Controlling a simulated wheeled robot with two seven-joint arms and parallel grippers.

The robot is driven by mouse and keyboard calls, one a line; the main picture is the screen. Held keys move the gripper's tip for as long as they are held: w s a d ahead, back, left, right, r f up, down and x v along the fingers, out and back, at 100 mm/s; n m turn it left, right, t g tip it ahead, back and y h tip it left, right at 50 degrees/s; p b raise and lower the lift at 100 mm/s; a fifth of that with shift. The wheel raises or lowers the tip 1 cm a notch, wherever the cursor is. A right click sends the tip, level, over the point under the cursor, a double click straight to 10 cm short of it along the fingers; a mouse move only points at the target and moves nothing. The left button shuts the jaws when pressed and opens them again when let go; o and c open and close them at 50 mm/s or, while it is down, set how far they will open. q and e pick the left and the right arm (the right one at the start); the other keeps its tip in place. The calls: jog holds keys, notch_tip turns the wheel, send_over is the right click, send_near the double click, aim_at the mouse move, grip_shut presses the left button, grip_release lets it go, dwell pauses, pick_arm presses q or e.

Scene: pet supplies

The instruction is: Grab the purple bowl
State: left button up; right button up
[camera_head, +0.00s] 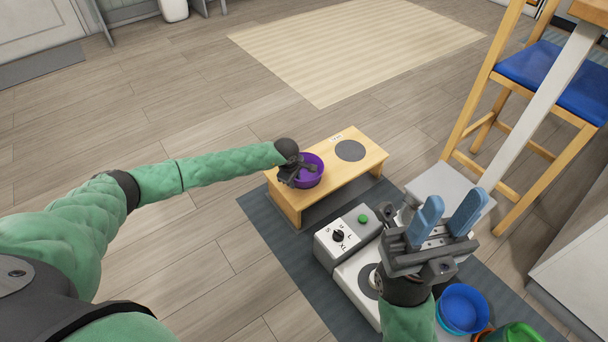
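The purple bowl (309,172) sits on the left part of a low wooden stand (338,193). My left gripper (294,174) is at the bowl's left side, overlapping its rim and part of its inside. Its fingers are small and dark here, so I cannot tell whether they are closed on the rim. My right gripper (446,220) is open and empty, with its two blue fingers apart, above the area right of the white machine.
A white machine (342,236) with a dial and green button stands on a dark mat (262,228) in front of the stand. Blue bowls (462,307) and a green container (517,334) are at lower right. A blue-seated chair (545,75) stands at right.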

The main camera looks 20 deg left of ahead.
pick_arm(q)
jog(key=shift+c, duration=0.4)
grip_shut()
jog(key=shift+r, duration=0.15)
